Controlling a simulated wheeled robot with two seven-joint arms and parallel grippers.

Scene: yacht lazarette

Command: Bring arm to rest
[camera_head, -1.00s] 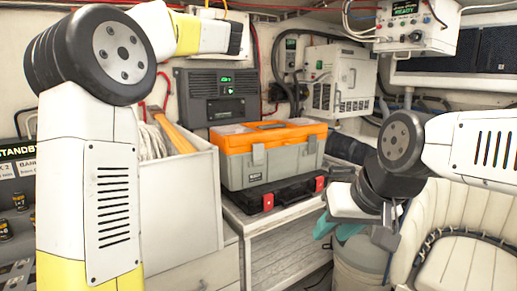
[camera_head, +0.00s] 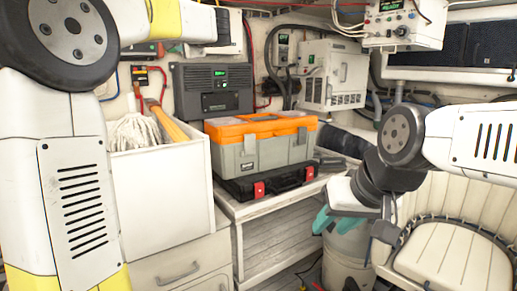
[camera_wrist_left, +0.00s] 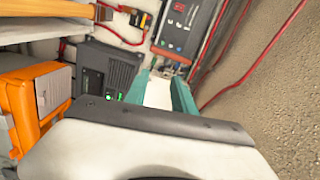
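My left arm rises at the left of the head view and bends right across the top; its gripper tips do not show there. In the left wrist view my left gripper (camera_wrist_left: 161,95) has two teal fingers apart, with a pale surface showing between them and no object clearly held. My right arm comes in from the right. My right gripper (camera_head: 335,222) points down and left, above a pale bucket (camera_head: 347,262). Its teal fingers look apart and empty, partly hidden by the wrist.
An orange-and-grey toolbox (camera_head: 262,148) sits on a black case (camera_head: 262,184) on a slatted bench (camera_head: 275,235). A white bin (camera_head: 162,195) with a mop stands left. A cushioned seat (camera_head: 455,255) is at lower right. An electrical box (camera_head: 403,25) hangs above my right arm.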

